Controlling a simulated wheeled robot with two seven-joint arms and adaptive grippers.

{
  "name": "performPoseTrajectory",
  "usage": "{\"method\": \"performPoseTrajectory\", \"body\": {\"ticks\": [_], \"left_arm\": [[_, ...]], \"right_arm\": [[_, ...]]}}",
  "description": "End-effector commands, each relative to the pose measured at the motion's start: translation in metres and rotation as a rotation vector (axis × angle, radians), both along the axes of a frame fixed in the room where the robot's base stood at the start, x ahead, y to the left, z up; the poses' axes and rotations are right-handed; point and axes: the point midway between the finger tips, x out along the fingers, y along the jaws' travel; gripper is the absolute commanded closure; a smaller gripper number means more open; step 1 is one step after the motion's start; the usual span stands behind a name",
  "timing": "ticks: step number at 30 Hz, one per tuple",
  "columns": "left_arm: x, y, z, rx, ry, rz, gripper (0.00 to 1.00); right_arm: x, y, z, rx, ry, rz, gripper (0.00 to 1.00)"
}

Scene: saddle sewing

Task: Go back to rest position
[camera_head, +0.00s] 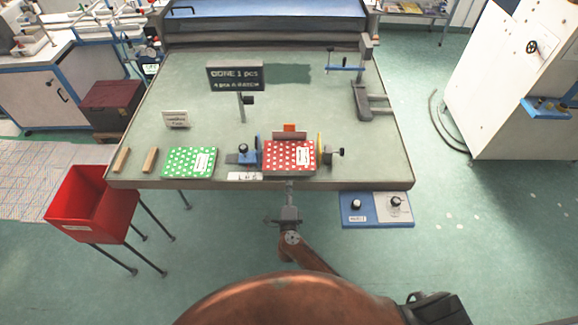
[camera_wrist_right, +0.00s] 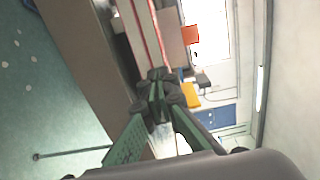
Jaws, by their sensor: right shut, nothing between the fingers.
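My right gripper (camera_head: 289,192) is at the table's front edge, just in front of a red block with white dots (camera_head: 289,157). It is shut and empty. In the right wrist view its fingertips (camera_wrist_right: 156,92) are together, close to the front face of the red-and-white block. I cannot tell whether they touch it. The red block sits between a blue clamp part (camera_head: 246,154) and a yellow disc with a black knob (camera_head: 321,148). My left gripper is not in view.
A green dotted block (camera_head: 188,162) and two wooden strips (camera_head: 121,159) lie on the table (camera_head: 190,95). A sign on a post (camera_head: 236,76) and a grey stand (camera_head: 366,90) stand behind. A red bin (camera_head: 75,215) is at left; a blue control panel (camera_head: 377,210) hangs at front right.

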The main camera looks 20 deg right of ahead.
Motion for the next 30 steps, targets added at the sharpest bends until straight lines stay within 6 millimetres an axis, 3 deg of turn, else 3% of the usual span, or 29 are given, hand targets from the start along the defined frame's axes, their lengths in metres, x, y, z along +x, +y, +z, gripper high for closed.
{"method": "performPoseTrajectory", "body": {"ticks": [6,23,26,29,30], "left_arm": [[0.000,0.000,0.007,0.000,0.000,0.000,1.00],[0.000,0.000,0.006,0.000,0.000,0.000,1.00],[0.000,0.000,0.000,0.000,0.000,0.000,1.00],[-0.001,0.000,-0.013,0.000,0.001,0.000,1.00],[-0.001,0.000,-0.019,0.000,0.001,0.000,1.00]], "right_arm": [[-0.016,0.005,0.001,0.001,0.001,0.001,1.00],[-0.017,0.005,-0.002,-0.006,0.002,0.001,1.00],[-0.020,-0.002,-0.023,-0.064,0.015,0.012,1.00],[-0.027,-0.014,-0.071,-0.204,0.054,0.053,1.00],[-0.032,-0.019,-0.097,-0.276,0.077,0.081,1.00]]}}
